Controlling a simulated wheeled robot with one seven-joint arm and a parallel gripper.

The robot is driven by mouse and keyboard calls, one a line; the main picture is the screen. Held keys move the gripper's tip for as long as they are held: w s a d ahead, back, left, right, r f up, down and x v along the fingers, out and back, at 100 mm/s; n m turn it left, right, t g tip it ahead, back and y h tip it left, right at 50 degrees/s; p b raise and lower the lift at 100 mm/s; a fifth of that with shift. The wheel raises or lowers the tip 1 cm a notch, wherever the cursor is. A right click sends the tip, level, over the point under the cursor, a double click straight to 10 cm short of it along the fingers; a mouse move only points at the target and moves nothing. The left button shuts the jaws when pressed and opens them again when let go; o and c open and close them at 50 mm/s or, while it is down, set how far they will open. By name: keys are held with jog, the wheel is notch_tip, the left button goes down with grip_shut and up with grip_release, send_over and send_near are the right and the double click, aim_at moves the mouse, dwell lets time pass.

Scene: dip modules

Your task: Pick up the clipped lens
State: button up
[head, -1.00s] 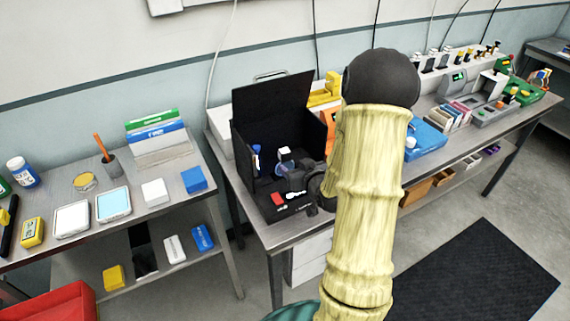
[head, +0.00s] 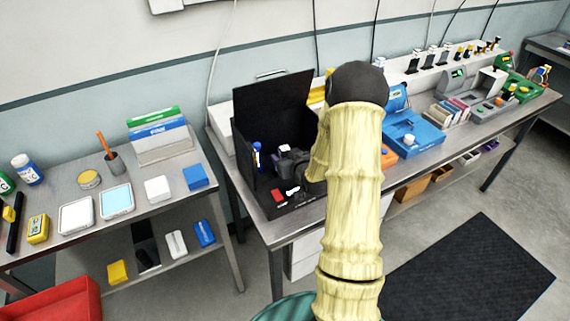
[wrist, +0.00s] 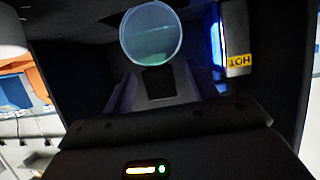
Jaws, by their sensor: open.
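The lens (wrist: 152,32) is a round, clear, greenish disc at the top middle of the wrist view. I cannot make out its clip. In the head view my gripper (head: 291,162) is inside the open black box (head: 270,105), and the lens cannot be made out there.
A blue item with a yellow HOT label (wrist: 238,59) stands close to the right of the lens. A red item (head: 278,196) lies at the box's front. The box's dark walls rise around my gripper. A blue case (head: 415,137) stands to the right.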

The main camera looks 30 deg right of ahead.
jog(key=p+x, duration=0.1)
jog(key=x, duration=0.3)
dwell(0.4)
jog(key=c, duration=1.1)
